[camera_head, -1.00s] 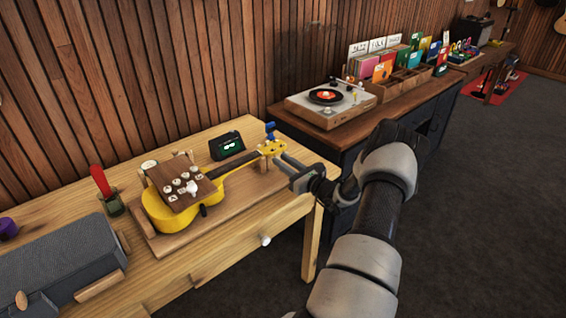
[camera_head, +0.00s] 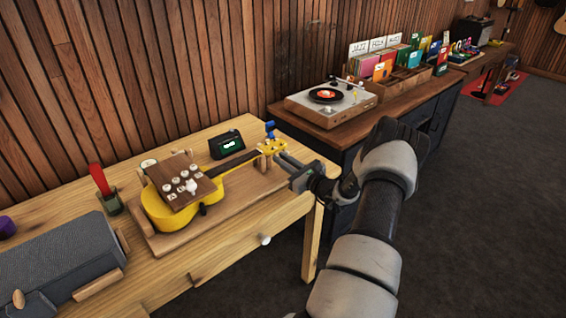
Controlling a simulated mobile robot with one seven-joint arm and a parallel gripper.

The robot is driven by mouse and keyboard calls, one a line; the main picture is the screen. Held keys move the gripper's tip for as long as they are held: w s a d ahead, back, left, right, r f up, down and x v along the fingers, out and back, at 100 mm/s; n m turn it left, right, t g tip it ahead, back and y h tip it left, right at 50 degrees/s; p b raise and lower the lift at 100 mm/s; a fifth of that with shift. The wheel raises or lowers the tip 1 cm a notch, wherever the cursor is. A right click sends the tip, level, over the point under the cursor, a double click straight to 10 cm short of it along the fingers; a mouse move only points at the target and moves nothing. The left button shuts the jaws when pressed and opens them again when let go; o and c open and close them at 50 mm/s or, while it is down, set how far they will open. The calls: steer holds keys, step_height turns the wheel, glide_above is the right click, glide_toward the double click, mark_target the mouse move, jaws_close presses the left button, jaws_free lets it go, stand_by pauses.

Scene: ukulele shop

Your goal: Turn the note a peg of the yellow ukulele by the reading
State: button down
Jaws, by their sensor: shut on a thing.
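The yellow ukulele (camera_head: 158,212) lies on a wooden board on the light wooden table, its neck pointing to the upper right. Its yellow headstock (camera_head: 268,147) is at the right end, with small pale pegs along it. My gripper (camera_head: 282,158) reaches in from the right and is shut at the near edge of the headstock, on what appears to be a peg; the peg itself is too small and covered to make out. A small black tuner (camera_head: 227,144) with a lit green display stands behind the neck; its reading is too small to read.
A red-handled tool stands in a green cup (camera_head: 110,204). A grey case (camera_head: 60,262) is at the left. A record player (camera_head: 328,97) stands on the dark cabinet behind.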

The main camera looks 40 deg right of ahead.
steer(key=n+b, duration=0.1)
steer(key=n, duration=0.1)
steer(key=n+b, duration=0.4)
steer(key=shift+a+f, duration=0.1)
steer(key=shift+f, duration=0.2)
steer(key=n+b, duration=0.4)
steer(key=shift+r, duration=0.1)
steer(key=shift+r+n, duration=0.1)
steer(key=shift+n, duration=0.2)
steer(key=c, duration=2)
jaws_free()
steer(key=shift+s, duration=0.1)
steer(key=s+d+p, duration=0.1)
steer(key=s, duration=1.6)
steer(key=shift+s+d, duration=0.15)
